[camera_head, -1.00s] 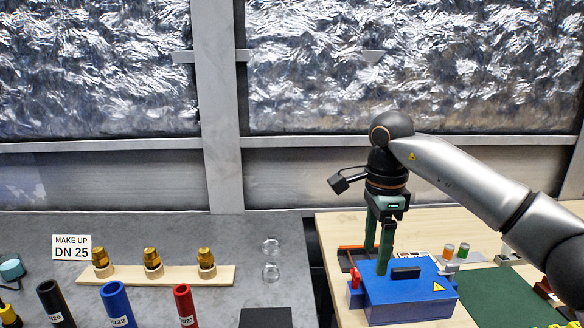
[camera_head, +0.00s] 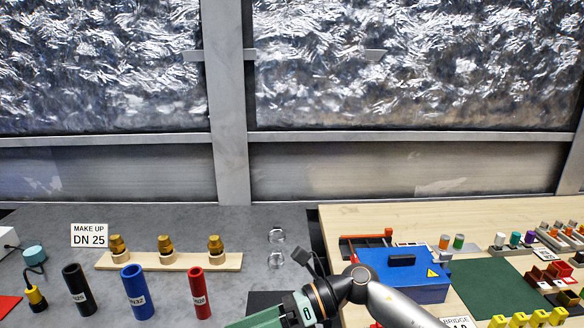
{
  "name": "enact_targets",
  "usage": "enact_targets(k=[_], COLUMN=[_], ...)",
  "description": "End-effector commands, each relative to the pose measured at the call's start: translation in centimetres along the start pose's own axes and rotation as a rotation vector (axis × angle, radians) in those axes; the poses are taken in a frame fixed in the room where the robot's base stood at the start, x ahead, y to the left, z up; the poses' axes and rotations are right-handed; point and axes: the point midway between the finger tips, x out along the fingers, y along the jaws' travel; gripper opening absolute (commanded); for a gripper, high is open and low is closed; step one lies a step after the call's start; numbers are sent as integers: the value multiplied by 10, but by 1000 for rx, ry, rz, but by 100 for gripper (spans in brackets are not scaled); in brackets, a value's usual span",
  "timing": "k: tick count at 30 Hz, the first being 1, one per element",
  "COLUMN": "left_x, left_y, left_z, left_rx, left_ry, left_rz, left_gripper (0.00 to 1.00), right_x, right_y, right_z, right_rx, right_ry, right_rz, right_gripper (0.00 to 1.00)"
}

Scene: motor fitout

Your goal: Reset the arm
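My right arm comes in from the bottom right and has its wrist and green gripper body (camera_head: 268,316) low at the bottom centre, pointing left. Its fingertips are hidden or outside the frame, so its opening cannot be told. My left gripper is not in view. A blue box (camera_head: 404,282) with a black handle and a yellow warning mark stands on the wooden table, right of my wrist. My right gripper is clear of the box.
On the grey bench, a wooden strip (camera_head: 130,261) bears brass fittings (camera_head: 166,247). A black tube (camera_head: 77,287), a blue tube (camera_head: 137,292) and a red tube (camera_head: 197,286) stand before it. A green mat (camera_head: 490,288) and small coloured parts lie right of the box.

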Motion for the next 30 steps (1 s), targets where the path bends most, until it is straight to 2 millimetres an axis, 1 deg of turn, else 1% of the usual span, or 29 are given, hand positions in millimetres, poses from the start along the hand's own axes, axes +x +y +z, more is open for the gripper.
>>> enact_targets(k=[1, 3, 5, 8, 11, 14, 17, 20, 21, 22, 23, 24, 26, 27, 30], left_x=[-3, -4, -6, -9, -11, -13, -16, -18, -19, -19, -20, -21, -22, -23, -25], left_y=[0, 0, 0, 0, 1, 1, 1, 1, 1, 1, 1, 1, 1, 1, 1], left_z=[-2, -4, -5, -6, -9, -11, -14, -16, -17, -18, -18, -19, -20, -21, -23], left_rx=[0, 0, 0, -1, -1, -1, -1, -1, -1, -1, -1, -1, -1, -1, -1], left_ry=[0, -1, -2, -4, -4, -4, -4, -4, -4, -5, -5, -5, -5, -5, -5], left_rz=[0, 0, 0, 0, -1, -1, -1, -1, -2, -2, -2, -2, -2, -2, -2], left_gripper=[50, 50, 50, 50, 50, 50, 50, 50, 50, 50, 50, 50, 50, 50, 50], right_x=[7, 10, 6, -8, -29, -54, -78, -100, -107, -112, -116, -121, -126, -129, -131], right_y=[7, 12, 12, 4, -11, -31, -52, -68, -73, -75, -76, -76, -72, -67, -50], right_z=[4, 12, 18, 20, 13, -10, -48, -101, -125, -145, -165, -193, -236, -262, -320], right_rx=[95, 227, 349, 568, 802, 1047, 1298, 1552, 1655, 1732, 1808, 1910, 2056, 2146, 2335], right_ry=[-121, -283, -421, -644, -861, -1071, -1276, -1475, -1554, -1611, -1670, -1747, -1857, -1926, -2072], right_rz=[44, 91, 128, 179, 222, 253, 273, 281, 282, 282, 280, 277, 266, 259, 235], right_gripper=[72, 72, 72, 72, 72, 72, 72, 72, 72, 72, 72, 72, 72, 72, 72])
